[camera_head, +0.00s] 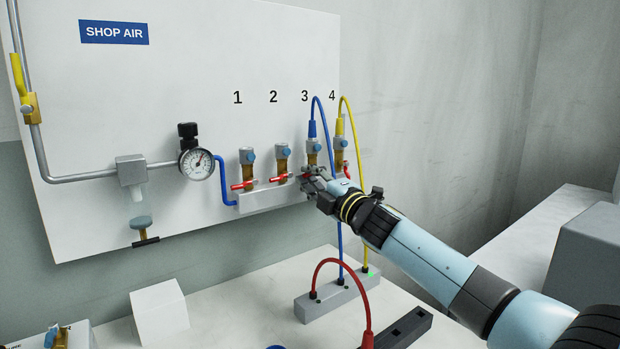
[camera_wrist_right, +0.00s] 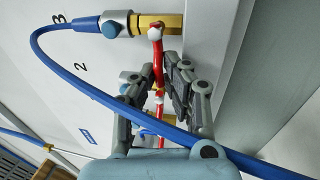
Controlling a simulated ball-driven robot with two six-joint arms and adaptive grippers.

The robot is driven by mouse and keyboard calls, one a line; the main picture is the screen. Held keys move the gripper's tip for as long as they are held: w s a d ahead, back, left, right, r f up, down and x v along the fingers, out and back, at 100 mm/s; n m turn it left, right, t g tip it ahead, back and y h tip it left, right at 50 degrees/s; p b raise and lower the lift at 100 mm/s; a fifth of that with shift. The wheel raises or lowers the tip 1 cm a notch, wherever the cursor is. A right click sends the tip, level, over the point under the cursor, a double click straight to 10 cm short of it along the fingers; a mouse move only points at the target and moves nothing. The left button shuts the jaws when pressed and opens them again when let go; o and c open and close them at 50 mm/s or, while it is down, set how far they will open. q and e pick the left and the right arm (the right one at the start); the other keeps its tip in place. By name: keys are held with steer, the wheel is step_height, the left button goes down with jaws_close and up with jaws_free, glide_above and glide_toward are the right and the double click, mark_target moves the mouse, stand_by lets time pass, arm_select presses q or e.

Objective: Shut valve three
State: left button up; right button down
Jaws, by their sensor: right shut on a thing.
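Valve three (camera_head: 313,149), a brass valve with a blue hose on top, sits under the number 3 on the white panel. It shows at the top of the right wrist view (camera_wrist_right: 150,22). Its red lever (camera_wrist_right: 157,57) runs away from the brass body to between the fingers. My right gripper (camera_head: 313,182) is at valve three and hides most of that lever in the head view. In the right wrist view my right gripper (camera_wrist_right: 160,80) is shut on the red lever. My left gripper is not in view.
Valve one (camera_head: 248,170) and valve two (camera_head: 282,166) have red levers lying crosswise. Valve four (camera_head: 340,148), with a yellow hose, stands close right of my gripper. The blue hose (camera_wrist_right: 120,112) crosses before the wrist camera. A grey hose block (camera_head: 335,299) lies on the table below.

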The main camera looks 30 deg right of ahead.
steer(key=shift+w+r, duration=0.1)
steer(key=shift+r, duration=0.4)
steer(key=c, duration=1.7)
jaws_free()
steer(key=shift+o, duration=0.2)
steer(key=shift+d+f, duration=0.1)
steer(key=shift+f, duration=0.05)
steer(key=shift+f, duration=0.1)
steer(key=a+v, duration=0.1)
steer(key=v, duration=1.1)
steer(key=shift+d, duration=0.4)
